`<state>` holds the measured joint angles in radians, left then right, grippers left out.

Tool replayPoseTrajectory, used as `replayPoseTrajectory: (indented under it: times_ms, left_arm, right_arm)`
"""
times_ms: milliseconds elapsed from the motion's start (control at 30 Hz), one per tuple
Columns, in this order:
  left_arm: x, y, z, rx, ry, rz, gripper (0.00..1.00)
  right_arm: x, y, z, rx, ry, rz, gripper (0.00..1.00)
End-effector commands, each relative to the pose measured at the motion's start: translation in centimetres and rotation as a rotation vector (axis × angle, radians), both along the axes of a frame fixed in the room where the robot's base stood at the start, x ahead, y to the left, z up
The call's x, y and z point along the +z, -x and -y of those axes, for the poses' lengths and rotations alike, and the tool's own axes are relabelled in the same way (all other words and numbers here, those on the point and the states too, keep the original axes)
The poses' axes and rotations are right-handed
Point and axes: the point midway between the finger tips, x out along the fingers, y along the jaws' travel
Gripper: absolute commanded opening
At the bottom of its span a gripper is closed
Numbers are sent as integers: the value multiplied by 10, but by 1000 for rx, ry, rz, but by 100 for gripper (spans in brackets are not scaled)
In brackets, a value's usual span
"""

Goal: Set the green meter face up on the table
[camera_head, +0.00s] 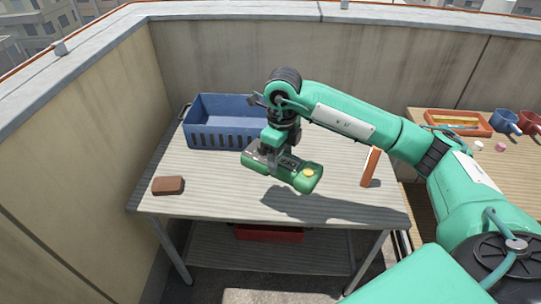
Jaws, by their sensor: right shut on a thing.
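The fingers partly hide the meter's upper side. I cannot tell fully which face points up. My left gripper is not in view.
A blue slotted crate (215,135) stands at the table's back left. A brown block (168,185) lies at the front left. An orange-brown upright piece (371,167) stands at the right. A second table (490,165) holds an orange tray (458,122) and mugs. The front middle is clear.

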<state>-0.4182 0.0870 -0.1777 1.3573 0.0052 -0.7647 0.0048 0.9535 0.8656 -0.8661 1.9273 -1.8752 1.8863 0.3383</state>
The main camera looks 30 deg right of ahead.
Motion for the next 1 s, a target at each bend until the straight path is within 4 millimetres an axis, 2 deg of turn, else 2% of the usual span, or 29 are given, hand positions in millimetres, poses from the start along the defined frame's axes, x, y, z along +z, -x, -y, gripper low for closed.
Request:
replayPoseTrajectory:
  times_ms: [500, 1000]
  left_arm:
    - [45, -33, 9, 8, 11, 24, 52]
    - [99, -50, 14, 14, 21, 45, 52]
  right_arm:
    - [10, -25, 31, -1062, -1, 1, 22]
    - [24, -44, 61, -2086, -2, 0, 22]
